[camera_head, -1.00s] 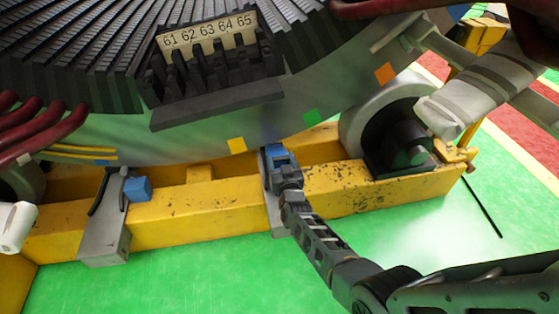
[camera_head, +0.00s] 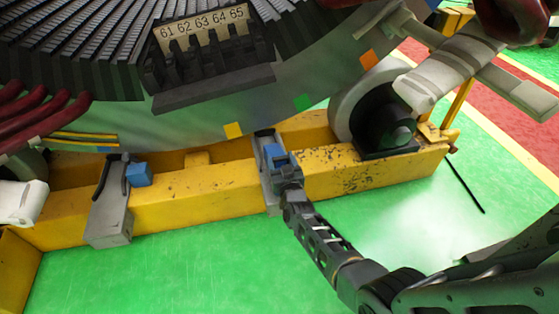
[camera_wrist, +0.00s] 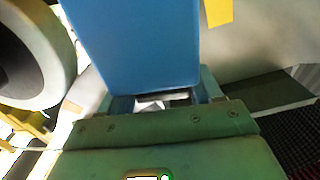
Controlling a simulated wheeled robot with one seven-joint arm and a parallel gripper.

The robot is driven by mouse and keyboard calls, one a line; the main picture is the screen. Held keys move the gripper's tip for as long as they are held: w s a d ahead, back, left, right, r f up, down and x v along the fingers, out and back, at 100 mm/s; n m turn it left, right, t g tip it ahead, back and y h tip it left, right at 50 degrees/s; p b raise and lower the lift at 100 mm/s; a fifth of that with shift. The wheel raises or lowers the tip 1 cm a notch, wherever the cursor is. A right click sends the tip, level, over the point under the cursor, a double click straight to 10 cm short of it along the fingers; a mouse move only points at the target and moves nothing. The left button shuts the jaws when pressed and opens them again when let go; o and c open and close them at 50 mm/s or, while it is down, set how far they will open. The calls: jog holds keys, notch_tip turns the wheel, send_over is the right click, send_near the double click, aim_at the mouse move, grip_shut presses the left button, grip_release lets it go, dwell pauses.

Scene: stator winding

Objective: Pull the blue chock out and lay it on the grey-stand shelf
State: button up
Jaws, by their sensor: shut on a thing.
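My gripper (camera_head: 287,170) is shut on a blue chock (camera_head: 277,153) near the middle of the head view. The chock sits at the inner end of a grey stand (camera_head: 266,198) that straddles the yellow beam, below the stator. A bare strip of the stand shows between the chock and the stator. I cannot tell whether the chock still touches the stand. In the wrist view the held blue chock (camera_wrist: 135,45) fills the upper middle, with the jaws at its lower end. A second blue chock (camera_head: 139,174) rests beside another grey stand (camera_head: 108,215) to the left.
The yellow beam (camera_head: 170,208) runs across below the stator (camera_head: 190,120). A grey roller with a black hub (camera_head: 395,130) stands to the right. Dark red cables (camera_head: 40,130) hang at left. The green floor (camera_head: 200,265) in front is clear.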

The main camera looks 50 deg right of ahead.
jog(key=o, duration=1.6)
jog(key=p+v, duration=0.4)
jog(key=v, duration=0.2)
jog(key=shift+s+a+r, duration=0.1)
jog(key=shift+s+a, duration=0.5)
jog(key=shift+s, duration=0.1)
